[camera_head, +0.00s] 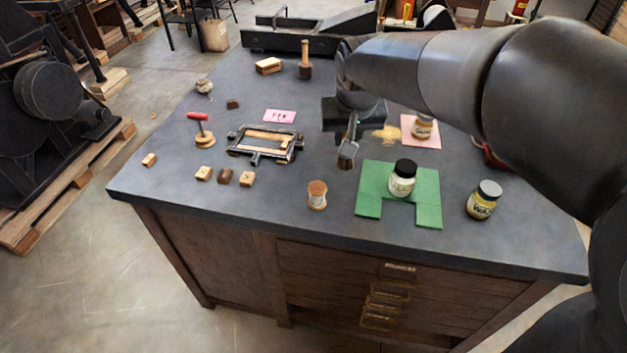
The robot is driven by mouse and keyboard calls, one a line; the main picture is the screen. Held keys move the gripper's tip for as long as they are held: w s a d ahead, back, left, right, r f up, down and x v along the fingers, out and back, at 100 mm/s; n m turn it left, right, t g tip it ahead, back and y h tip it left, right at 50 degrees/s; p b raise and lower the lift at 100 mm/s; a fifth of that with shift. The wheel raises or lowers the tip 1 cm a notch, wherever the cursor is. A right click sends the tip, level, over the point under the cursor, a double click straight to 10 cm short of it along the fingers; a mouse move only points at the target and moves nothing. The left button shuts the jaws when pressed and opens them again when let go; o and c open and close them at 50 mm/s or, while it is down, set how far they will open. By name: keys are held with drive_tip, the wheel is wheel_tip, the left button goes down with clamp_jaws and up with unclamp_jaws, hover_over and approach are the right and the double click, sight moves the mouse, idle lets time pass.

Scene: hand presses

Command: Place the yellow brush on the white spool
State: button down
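A small spool (317,195) stands upright near the front middle of the bench. Its top looks reddish brown and its side is pale with brown; it is the nearest match to a white spool. A yellowish tan thing (387,134), perhaps the brush, lies on the bench just right of my gripper. Its shape is too small and partly covered to be sure. My gripper (348,153) points down over the middle of the bench, behind and to the right of the spool and apart from it. I cannot tell whether its fingers are open or hold something.
A green mat (430,208) with a black-capped jar (402,178) is right of the spool. Another jar (483,200) stands farther right. A metal frame (266,142), a red-handled tool (201,129) and several small blocks lie left.

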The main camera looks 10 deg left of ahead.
drive_tip(key=d+r+m+h, duration=0.1)
drive_tip(key=d+r+m, duration=0.2)
drive_tip(key=d, duration=0.2)
hover_over(318, 185)
wheel_tip(318, 185, down, 7)
drive_tip(key=shift+f, duration=2.05)
drive_tip(key=shift+f, duration=0.1)
drive_tip(key=c, duration=1.2)
unclamp_jaws()
